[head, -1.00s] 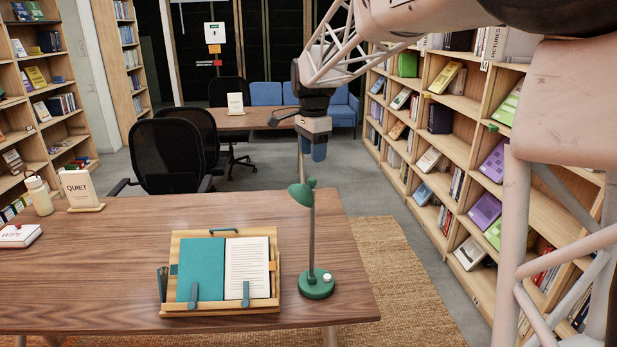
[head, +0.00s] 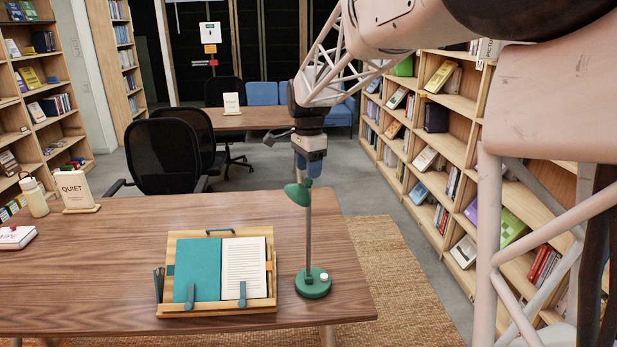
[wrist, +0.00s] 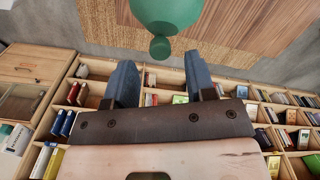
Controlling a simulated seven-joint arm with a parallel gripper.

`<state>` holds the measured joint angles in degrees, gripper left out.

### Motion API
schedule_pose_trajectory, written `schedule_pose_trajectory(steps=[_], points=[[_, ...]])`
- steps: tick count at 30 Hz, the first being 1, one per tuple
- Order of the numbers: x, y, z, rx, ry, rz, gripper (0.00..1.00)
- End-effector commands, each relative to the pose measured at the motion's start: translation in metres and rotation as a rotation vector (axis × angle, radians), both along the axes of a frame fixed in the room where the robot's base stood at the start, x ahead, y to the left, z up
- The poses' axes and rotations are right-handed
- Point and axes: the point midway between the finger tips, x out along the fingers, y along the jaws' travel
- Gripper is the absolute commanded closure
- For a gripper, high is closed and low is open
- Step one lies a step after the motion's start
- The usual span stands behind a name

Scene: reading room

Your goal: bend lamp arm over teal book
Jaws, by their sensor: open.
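The green desk lamp stands upright near the table's right end, with a round base (head: 313,286), a grey post (head: 309,235) and a small green head (head: 298,191) at the top, tilted to the left. The teal book (head: 197,266) lies open on a wooden book stand (head: 217,308) left of the lamp. My gripper (head: 313,170) points down at the top of the lamp, fingers open. In the wrist view, the green lamp head (wrist: 168,14) and its small round knob (wrist: 160,47) lie just beyond the open fingertips (wrist: 158,65). Contact cannot be told.
The wooden table (head: 100,270) also bears a QUIET sign (head: 75,189), a cream bottle (head: 34,197) and a white book (head: 15,237) at its left. Black chairs (head: 165,158) stand behind it. Bookshelves (head: 440,150) line the right side. The table is clear between stand and sign.

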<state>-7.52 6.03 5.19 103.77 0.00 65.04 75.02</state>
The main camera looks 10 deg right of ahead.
Motion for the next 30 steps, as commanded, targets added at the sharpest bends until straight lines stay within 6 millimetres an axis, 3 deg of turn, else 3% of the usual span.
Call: schedule_pose_trajectory(steps=[9,20,30], points=[[0.0,0.0,-0.028,0.0,0.0,0.0,0.5],[0.0,0.0,-0.031,0.0,0.0,0.0,0.5],[0.0,0.0,-0.031,0.0,-0.001,0.0,1.0]])
